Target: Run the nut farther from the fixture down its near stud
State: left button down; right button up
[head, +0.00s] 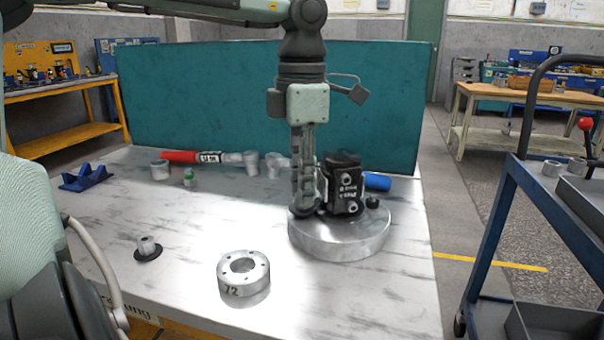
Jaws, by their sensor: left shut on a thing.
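My left gripper (303,208) points straight down at the left side of the black hydraulic motor (342,185). Its fingers are shut on a small dark thing low at the motor's flange, apparently the nut. The fingers hide most of it, and they hide the stud there. The motor stands upright on a round metal fixture (340,242). A dark knob-like piece (372,202) sits at the motor's right side, above the fixture. My right gripper is not in view.
A metal ring marked 72 (243,284) stands front centre. A small metal piece on a black disc (148,249) lies at left. A blue block (87,177), a red-handled tool (180,157) and metal cups (160,171) stand farther back. A teal panel (220,100) closes the rear.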

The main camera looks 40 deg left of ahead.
pick_arm(q)
jog(key=shift+m, duration=0.5)
jog(key=shift+r+m+p, duration=0.1)
jog(key=shift+m+p, duration=0.5)
jog(key=shift+m, duration=1.7)
jog(key=c, duration=1.6)
grip_release()
jog(key=shift+c, duration=0.2)
